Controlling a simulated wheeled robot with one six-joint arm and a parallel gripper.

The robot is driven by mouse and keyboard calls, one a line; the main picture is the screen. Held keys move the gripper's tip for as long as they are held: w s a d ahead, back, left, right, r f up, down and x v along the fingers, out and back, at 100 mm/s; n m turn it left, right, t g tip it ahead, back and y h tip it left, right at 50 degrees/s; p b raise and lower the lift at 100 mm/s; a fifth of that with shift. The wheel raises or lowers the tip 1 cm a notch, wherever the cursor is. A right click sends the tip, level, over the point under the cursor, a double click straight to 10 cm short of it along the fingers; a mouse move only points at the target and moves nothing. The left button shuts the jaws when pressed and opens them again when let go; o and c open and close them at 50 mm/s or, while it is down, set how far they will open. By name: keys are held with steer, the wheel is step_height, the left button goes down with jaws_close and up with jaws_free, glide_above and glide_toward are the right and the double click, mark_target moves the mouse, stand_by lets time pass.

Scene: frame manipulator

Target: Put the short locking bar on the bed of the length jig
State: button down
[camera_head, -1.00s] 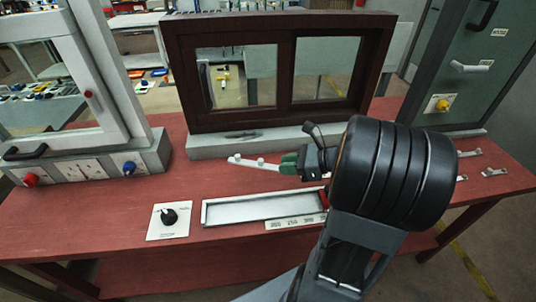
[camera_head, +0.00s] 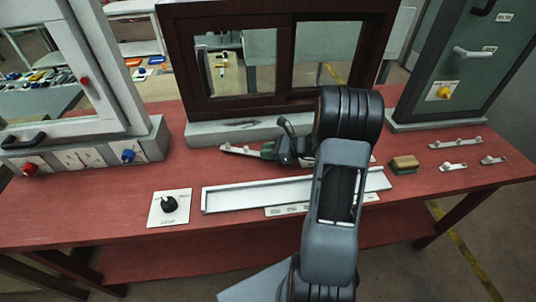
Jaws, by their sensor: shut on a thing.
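My gripper (camera_head: 268,151), with green fingertips, is shut on a pale locking bar (camera_head: 238,150) with small bumps. The bar's left part sticks out to the left of the fingers; my wrist and arm hide its right part, so I cannot tell its full length. The gripper and bar are behind the length jig (camera_head: 225,200), near the foot of the brown window frame. The jig is a long, shallow silver tray with a raised rim, and its visible bed is empty. My arm covers part of its right half.
More pale bars lie at the right: a longer one (camera_head: 455,143) and two shorter ones (camera_head: 453,166) (camera_head: 492,160). A brown and green block (camera_head: 404,164) sits left of them. A black knob on a white plate (camera_head: 169,204) is left of the jig. The brown window frame (camera_head: 225,108) stands behind.

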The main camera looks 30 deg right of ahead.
steer(key=shift+f, duration=0.7)
steer(key=shift+f, duration=0.1)
steer(key=shift+f, duration=0.15)
steer(key=c, duration=1)
jaws_free()
